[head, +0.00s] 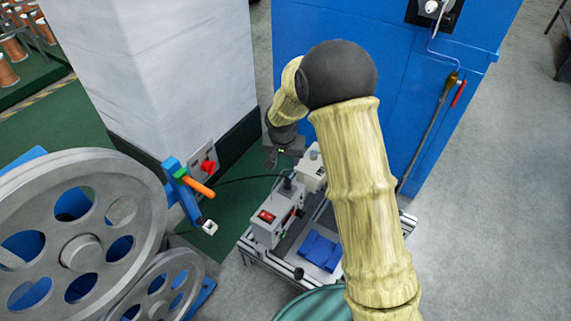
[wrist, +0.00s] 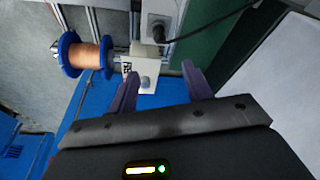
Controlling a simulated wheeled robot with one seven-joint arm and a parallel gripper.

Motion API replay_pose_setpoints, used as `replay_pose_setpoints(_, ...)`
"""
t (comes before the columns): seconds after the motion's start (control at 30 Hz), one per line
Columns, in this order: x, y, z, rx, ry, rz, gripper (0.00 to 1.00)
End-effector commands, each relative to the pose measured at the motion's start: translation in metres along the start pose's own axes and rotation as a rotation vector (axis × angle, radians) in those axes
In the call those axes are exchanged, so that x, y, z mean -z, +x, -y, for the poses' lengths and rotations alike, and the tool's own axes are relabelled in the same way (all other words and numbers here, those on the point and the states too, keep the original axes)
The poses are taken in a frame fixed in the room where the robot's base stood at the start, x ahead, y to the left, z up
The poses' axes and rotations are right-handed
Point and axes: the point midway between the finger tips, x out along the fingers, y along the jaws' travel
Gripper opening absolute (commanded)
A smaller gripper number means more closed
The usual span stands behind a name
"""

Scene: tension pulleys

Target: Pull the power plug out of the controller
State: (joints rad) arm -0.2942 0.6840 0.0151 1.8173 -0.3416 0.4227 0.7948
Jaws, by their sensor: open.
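The controller (head: 269,222) is a grey box with a red switch on the bench. The power plug (head: 287,184) is black and sits upright in its top near the back; a black cable runs left from it. In the wrist view the plug (wrist: 159,33) is near the top centre, in the grey controller (wrist: 160,8), with the cable leading to the upper right. My gripper (wrist: 160,72) is open and empty. Its fingertips point toward the plug and are apart from it. In the head view my gripper (head: 272,155) hangs behind the controller; its fingers are partly hard to make out.
A pale box (head: 312,170) with a knob stands beside the controller; it also shows in the wrist view (wrist: 148,68). A copper wire spool (wrist: 84,55) is left of it. Large grey pulleys (head: 80,240), a white column (head: 160,70) and a blue cabinet (head: 390,90) surround the bench.

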Motion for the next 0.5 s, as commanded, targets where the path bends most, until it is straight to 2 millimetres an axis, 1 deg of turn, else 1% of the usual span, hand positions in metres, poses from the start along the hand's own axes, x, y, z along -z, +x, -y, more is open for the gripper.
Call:
replay_pose_setpoints(0.27, 0.0, 0.0, -0.001, 0.0, 0.0, 0.0, 0.5)
replay_pose_setpoints(0.37, 0.0, 0.006, -0.001, -0.001, 0.0, 0.001, 0.5)
replay_pose_setpoints(0.5, -0.001, 0.023, -0.001, 0.0, 0.0, 0.002, 0.5)
